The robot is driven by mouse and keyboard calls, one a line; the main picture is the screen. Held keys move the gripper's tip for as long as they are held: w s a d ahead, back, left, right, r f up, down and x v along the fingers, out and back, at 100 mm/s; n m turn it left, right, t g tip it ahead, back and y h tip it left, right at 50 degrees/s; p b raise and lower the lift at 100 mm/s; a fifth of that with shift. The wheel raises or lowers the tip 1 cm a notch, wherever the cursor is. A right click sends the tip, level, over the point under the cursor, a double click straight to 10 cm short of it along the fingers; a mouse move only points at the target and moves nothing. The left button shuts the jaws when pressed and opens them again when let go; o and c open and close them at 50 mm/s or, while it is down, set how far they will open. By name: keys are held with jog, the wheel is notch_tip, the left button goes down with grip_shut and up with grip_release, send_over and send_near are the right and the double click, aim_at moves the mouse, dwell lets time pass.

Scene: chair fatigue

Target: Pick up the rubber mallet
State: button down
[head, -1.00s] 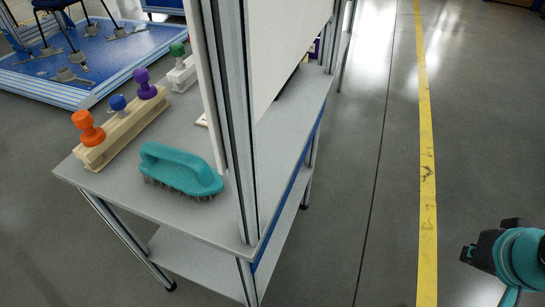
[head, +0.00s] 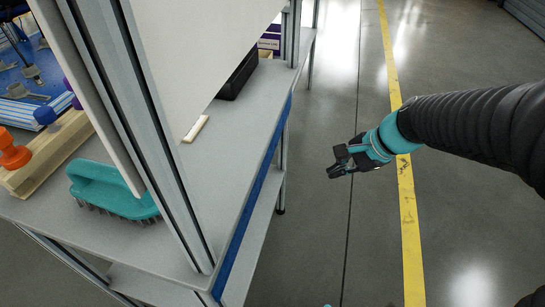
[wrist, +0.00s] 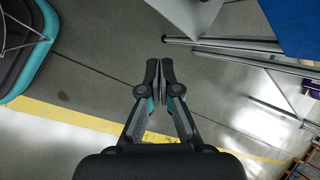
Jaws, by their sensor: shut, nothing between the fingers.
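No rubber mallet can be made out in either view. A small light wooden piece (head: 196,129), perhaps a handle end, lies on the grey bench top (head: 236,131) and is partly hidden behind the white panel. My gripper (head: 334,169) is over the open floor to the right of the bench, clear of it. In the wrist view my gripper (wrist: 160,64) has its fingers together with nothing between them.
An upright post (head: 165,150) and white panel (head: 190,50) stand on the bench. A teal brush (head: 112,191) and a wooden block with coloured knobs (head: 45,150) lie left of them. A black object (head: 238,76) sits farther back. The floor at right is free.

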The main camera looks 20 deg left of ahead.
jog(key=w+a+f+m+y+b, duration=0.1)
jog(key=w+a+f+m, duration=0.1)
jog(key=a+f, duration=0.4)
jog(key=w+a+f+m+g+b, duration=0.1)
jog(key=a+f+m+b, duration=0.1)
jog(key=a+f, duration=0.5)
jog(key=w+a+f+m+y+b, duration=0.1)
jog(key=w+a+f+m, duration=0.1)
jog(key=a+f, duration=0.5)
jog(key=shift+w+a+f+m+g+y+b, duration=0.1)
jog(key=shift+w+f+m+g+y+b, duration=0.1)
jog(key=shift+f+m, duration=0.4)
jog(key=shift+w+a+f+m+g+y+b, duration=0.1)
jog(key=shift+w+f+m+g, duration=0.1)
jog(key=shift+f, duration=0.65)
jog(key=shift+s+a+r, duration=0.1)
jog(key=shift+a+r, duration=0.05)
jog(key=shift+a, duration=0.45)
jog(key=shift+s+a+r, duration=0.1)
jog(key=shift+a, duration=1.1)
